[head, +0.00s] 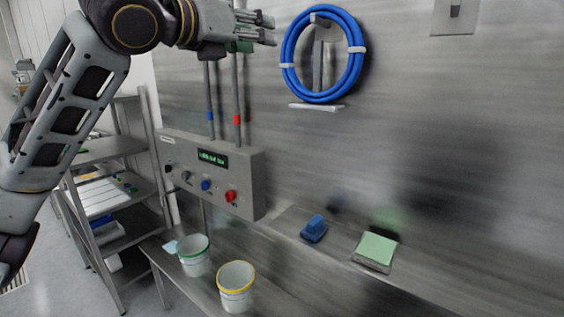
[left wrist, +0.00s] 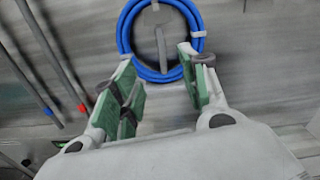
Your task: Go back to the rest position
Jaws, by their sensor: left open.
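My left arm comes in from the left in the head view and reaches up to the top. My left gripper (head: 268,28) is raised in front of the steel wall, left of the coiled blue hose. In the left wrist view my left gripper (left wrist: 160,95) has its green-padded fingers apart, with nothing between them. The blue hose (head: 357,62) hangs on a wall bracket; it also shows beyond the fingers in the left wrist view (left wrist: 125,32). My right gripper is not in view.
A control box (head: 240,170) with a display and coloured knobs juts from the wall. Two buckets (head: 194,257) (head: 236,288) stand on a low bench. A blue brush (head: 314,230) and a green pad (head: 376,248) lie on a ledge. A shelf rack (head: 110,150) stands left.

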